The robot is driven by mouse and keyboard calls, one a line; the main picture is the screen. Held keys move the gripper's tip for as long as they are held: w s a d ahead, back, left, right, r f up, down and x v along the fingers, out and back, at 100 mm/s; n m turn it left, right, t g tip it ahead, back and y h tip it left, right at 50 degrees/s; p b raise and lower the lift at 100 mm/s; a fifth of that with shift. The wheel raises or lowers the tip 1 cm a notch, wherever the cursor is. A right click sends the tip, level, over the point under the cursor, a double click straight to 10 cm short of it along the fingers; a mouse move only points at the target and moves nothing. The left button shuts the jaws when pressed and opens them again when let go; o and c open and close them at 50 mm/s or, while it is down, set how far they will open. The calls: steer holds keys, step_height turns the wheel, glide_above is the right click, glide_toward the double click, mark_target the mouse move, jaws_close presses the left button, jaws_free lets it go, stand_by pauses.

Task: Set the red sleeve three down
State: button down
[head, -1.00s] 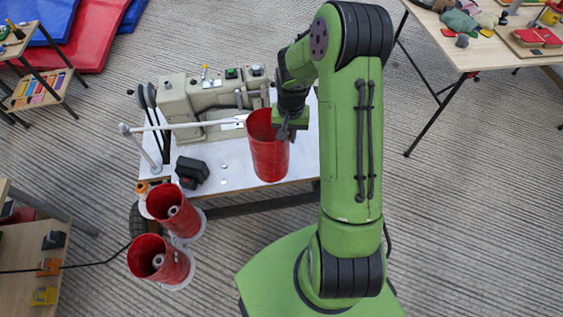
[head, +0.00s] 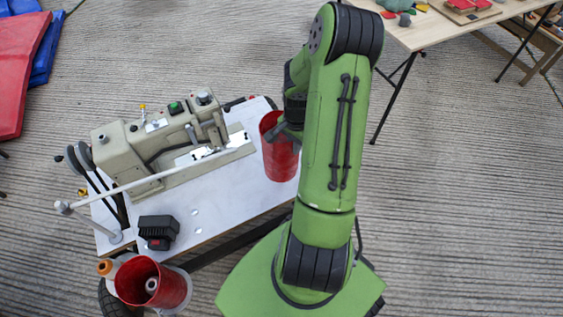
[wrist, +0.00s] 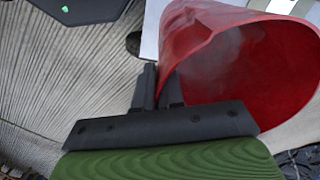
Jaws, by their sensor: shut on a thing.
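My gripper (head: 280,128) is shut on the rim of a red sleeve (head: 281,160), an open hollow tube. In the head view the sleeve is upright at the right end of the white sewing table (head: 240,190); I cannot tell whether its base touches anything. In the wrist view the gripper fingers (wrist: 158,88) pinch the wall of the sleeve (wrist: 200,50), and its empty inside shows. Another red sleeve (head: 170,287) stands at the lower left around a pale spindle (head: 152,285).
A beige sewing machine (head: 155,145) with a long pale rod fills the table's back left. A black and red block (head: 158,228) lies near the front. An orange-topped spool (head: 105,267) stands beside the lower sleeve. A wooden table (head: 430,30) is at the upper right.

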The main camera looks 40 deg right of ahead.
step_height(320, 180, down, 6)
steer(key=b, duration=0.2)
steer(key=shift+f, duration=0.2)
steer(key=shift+w+f, duration=0.1)
steer(key=c, duration=1.2)
jaws_free()
steer(key=shift+c, duration=0.2)
